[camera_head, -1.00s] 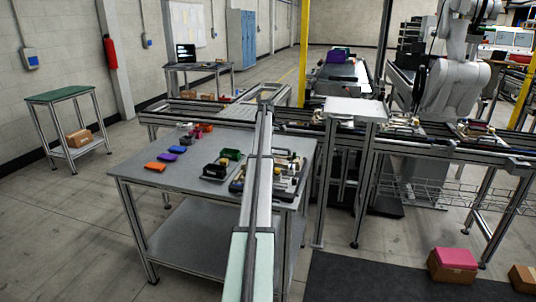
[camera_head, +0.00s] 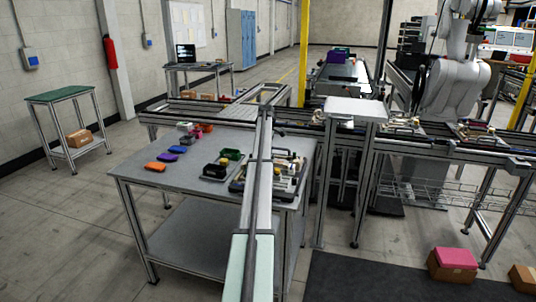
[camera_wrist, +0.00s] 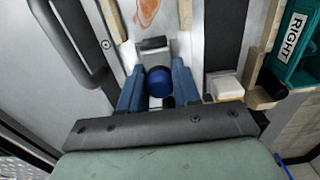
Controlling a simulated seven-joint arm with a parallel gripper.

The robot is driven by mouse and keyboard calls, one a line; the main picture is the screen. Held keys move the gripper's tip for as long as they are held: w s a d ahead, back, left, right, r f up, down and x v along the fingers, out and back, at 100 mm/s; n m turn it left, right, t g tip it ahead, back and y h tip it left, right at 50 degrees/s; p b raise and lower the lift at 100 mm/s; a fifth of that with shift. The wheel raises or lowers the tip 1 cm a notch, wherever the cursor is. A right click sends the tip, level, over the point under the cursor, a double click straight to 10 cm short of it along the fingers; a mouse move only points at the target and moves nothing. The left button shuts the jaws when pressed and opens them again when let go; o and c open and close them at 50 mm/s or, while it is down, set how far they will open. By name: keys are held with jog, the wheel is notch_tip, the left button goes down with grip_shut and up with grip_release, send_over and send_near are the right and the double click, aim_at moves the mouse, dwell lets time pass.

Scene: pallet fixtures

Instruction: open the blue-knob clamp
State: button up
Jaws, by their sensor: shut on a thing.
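The clamp's round blue knob (camera_wrist: 159,80) is in the middle of the wrist view, in front of a grey metal block (camera_wrist: 153,45). My gripper (camera_wrist: 159,86) has one blue finger on each side of the knob and is shut on it. The clamp's lower part is hidden by the gripper body. In the head view the fixture plate (camera_head: 238,187) lies on the grey table, partly behind my arm. The gripper and the blue knob cannot be made out there.
In the wrist view a black handle (camera_wrist: 66,48) stands at left, and a teal part marked RIGHT (camera_wrist: 298,48) at right. On the table (camera_head: 195,190) are an orange part (camera_head: 155,167), a purple part (camera_head: 168,157) and a black part. The table's front left is bare.

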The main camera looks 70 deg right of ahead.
jog(key=shift+w, duration=0.25)
jog(key=shift+c, duration=0.3)
jog(key=shift+w, duration=1.15)
jog(key=o, duration=0.8)
jog(key=shift+w, duration=0.1)
jog(key=shift+r, duration=0.15)
jog(key=shift+r, duration=3.85)
